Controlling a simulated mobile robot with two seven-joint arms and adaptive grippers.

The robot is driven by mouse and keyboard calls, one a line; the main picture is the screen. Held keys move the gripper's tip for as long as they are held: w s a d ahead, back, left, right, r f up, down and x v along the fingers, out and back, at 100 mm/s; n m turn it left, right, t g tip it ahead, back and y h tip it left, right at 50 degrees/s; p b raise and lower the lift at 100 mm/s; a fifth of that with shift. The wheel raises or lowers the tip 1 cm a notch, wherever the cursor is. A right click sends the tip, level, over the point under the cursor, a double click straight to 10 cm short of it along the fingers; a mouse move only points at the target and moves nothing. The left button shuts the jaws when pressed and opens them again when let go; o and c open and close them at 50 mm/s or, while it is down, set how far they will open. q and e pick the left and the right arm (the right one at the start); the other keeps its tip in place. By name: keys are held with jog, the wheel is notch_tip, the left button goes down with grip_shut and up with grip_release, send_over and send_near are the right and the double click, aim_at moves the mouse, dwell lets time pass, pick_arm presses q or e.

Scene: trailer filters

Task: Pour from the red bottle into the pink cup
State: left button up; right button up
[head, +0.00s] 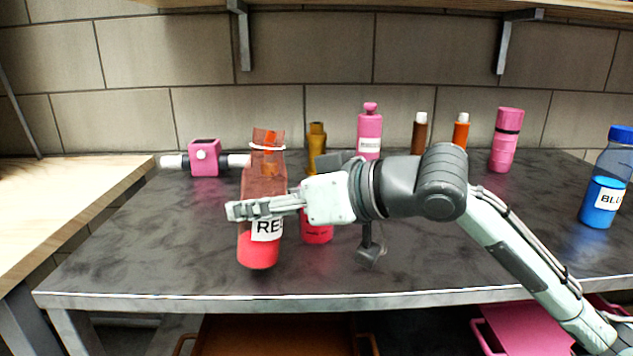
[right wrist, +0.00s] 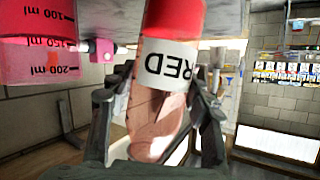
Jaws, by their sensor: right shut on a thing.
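The red bottle (head: 258,250) is clear with red liquid in its lower part and a white "RED" label. It is close to upright near the table's front left. My right gripper (head: 250,208) is shut around its middle, and the bottle also shows between the fingers in the right wrist view (right wrist: 172,62). I cannot tell whether its base touches the table. A pinkish-red cup (head: 317,235) stands just right of the bottle, its upper part hidden by my gripper. In the right wrist view the cup (right wrist: 40,60) shows ml marks. My left gripper is not in view.
The dark table (head: 160,260) holds a pink device (head: 205,158) at back left. Behind are a yellow-brown bottle (head: 317,145), a pink bottle (head: 369,130) and a pink flask (head: 506,140). A blue bottle (head: 602,195) stands at right. The front left is clear.

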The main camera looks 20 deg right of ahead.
aim_at(274, 169)
jog(key=shift+n+h+p, duration=0.4)
jog(key=shift+n+p, duration=0.1)
jog(key=shift+p, duration=0.3)
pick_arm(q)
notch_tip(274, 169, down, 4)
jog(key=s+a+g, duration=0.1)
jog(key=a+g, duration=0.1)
pick_arm(e)
jog(key=shift+f, duration=0.1)
notch_tip(274, 169, up, 5)
jog(key=p, duration=0.6)
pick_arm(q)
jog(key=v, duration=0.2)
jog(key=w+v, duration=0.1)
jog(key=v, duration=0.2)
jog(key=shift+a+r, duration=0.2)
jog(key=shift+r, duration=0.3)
pick_arm(e)
jog(key=shift+f, duration=0.1)
